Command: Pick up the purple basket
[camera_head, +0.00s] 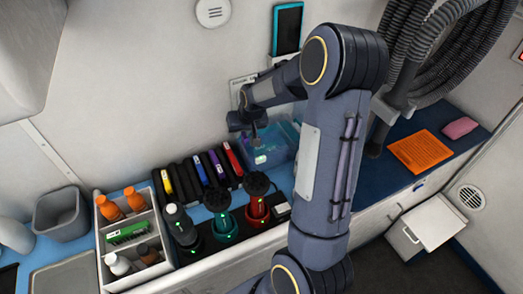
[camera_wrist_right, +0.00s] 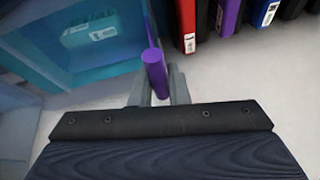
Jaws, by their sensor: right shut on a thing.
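A see-through blue-teal basket (camera_head: 284,140) stands on the counter against the back wall, partly behind my right arm. In the right wrist view the basket (camera_wrist_right: 30,62) fills the upper left, with a teal item bearing a white label (camera_wrist_right: 92,30) inside it. A purple bar (camera_wrist_right: 154,68), which looks like its handle, runs along the basket's near side. My right gripper (camera_head: 257,138) is over the basket's left side. In the right wrist view its fingers (camera_wrist_right: 158,90) are closed around the purple bar. I cannot tell whether the basket is lifted. My left gripper is out of view.
A row of black cases with coloured labels (camera_head: 193,176) stands left of the basket. Nearer are green and red round-topped tools (camera_head: 221,216), a white bottle caddy (camera_head: 112,236) and a grey bin (camera_head: 60,214). An orange sheet (camera_head: 420,151) and ribbed hoses (camera_head: 440,50) are at right.

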